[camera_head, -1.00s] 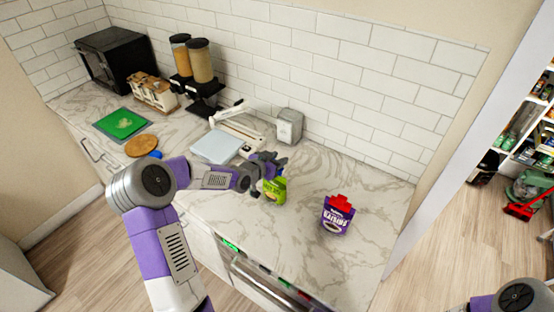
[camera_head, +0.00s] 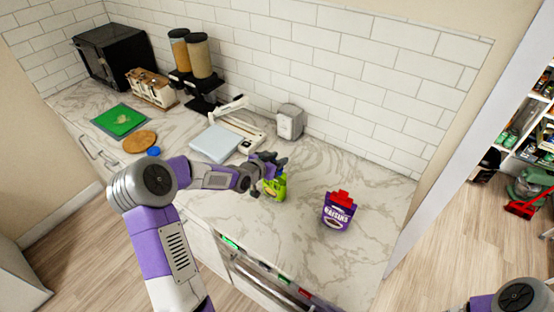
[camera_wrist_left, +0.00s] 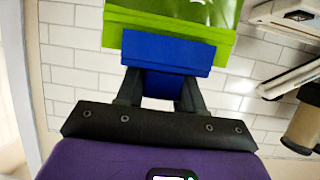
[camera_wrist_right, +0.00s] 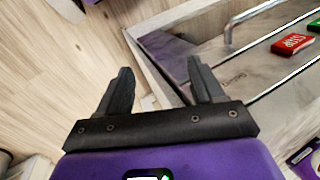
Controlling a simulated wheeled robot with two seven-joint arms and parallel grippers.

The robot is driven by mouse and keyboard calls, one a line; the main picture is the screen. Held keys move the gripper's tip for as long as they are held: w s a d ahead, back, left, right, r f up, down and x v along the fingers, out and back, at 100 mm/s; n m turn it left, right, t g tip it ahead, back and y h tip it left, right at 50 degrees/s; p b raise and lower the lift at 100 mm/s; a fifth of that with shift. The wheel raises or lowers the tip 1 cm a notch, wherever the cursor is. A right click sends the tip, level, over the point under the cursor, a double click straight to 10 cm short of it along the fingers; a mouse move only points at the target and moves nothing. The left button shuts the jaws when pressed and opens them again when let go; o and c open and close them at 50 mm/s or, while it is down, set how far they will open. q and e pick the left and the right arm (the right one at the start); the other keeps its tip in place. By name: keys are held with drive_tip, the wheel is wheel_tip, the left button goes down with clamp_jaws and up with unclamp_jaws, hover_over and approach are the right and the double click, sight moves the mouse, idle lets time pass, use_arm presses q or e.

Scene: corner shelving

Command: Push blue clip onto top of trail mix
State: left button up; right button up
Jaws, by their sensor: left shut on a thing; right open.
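The trail mix is a green bag (camera_head: 274,188) standing on the marble counter, and its green top edge (camera_wrist_left: 170,35) fills the top of the left wrist view. The blue clip (camera_wrist_left: 165,52) lies against the bag's top edge in that view. My left gripper (camera_head: 262,170) is shut on the blue clip, at the top of the bag. In the head view the gripper mostly hides the clip. My right gripper (camera_wrist_right: 160,85) is open and empty, away from the counter top, with floor and a drawer behind it.
A purple raisins bag (camera_head: 337,212) with a red clip (camera_head: 342,198) on top stands to the right. An open drawer (camera_head: 262,278) holds several clips.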

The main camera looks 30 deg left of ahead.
use_arm(q)
drive_tip(key=shift+f, duration=0.15)
drive_tip(key=o, duration=1.1)
drive_tip(key=v, duration=0.7)
drive_tip(key=shift+s+p, duration=0.3)
